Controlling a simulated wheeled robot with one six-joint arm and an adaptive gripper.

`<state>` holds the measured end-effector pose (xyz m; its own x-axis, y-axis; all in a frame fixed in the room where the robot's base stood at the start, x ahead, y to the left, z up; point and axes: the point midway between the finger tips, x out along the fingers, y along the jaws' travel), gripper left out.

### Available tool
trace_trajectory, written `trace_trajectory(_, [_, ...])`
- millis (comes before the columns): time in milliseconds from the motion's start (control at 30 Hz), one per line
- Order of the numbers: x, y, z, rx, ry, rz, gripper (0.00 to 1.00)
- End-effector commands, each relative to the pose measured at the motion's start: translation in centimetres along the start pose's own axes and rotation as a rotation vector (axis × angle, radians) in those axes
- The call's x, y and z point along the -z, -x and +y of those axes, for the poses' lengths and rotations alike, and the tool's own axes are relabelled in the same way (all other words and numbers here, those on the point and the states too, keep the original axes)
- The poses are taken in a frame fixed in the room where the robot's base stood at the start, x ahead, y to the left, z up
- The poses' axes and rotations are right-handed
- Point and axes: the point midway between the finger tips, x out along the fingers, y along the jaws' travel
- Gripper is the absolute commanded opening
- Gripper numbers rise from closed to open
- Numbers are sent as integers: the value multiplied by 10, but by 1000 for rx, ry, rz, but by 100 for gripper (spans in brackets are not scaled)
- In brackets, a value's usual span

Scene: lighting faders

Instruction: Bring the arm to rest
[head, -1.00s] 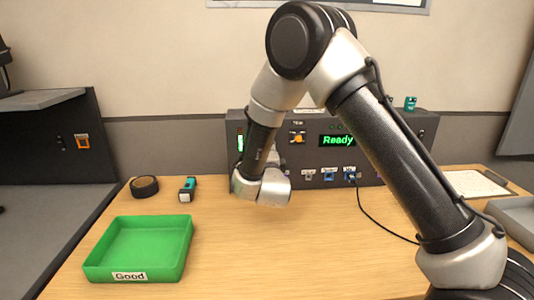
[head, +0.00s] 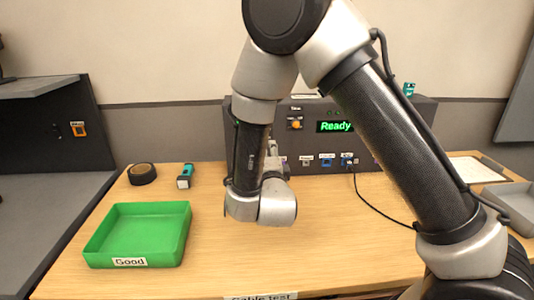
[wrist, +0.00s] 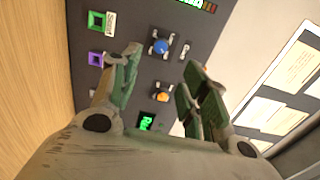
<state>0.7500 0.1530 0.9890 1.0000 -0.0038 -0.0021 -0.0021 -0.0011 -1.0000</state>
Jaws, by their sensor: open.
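My arm is bent over the table in the head view, with its wrist low in front of the dark control box (head: 410,128). My gripper is mostly hidden behind the wrist there. In the wrist view my gripper (wrist: 160,88) is open, its two fingers apart with nothing between them. Beyond the fingers is the box's panel, with a blue knob (wrist: 160,46), an orange knob (wrist: 162,97), a green port and a purple port. The box's display (head: 336,126) reads "Ready" in green. The fingers look apart from the panel.
A green tray (head: 135,262) labelled "Good" stands at the table's left front. A roll of black tape (head: 142,174) and a small teal device (head: 185,175) lie behind it. A black cable runs from the box. A clipboard and grey tray (head: 515,203) are at the right.

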Motion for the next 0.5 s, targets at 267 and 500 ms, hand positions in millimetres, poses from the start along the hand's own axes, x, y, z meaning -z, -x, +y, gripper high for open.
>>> trace_trajectory(267, [8, -10, -8, -51, 18, -10, 45])
trace_trajectory(500, [51, -29, -53, -307, 219, -178, 45])
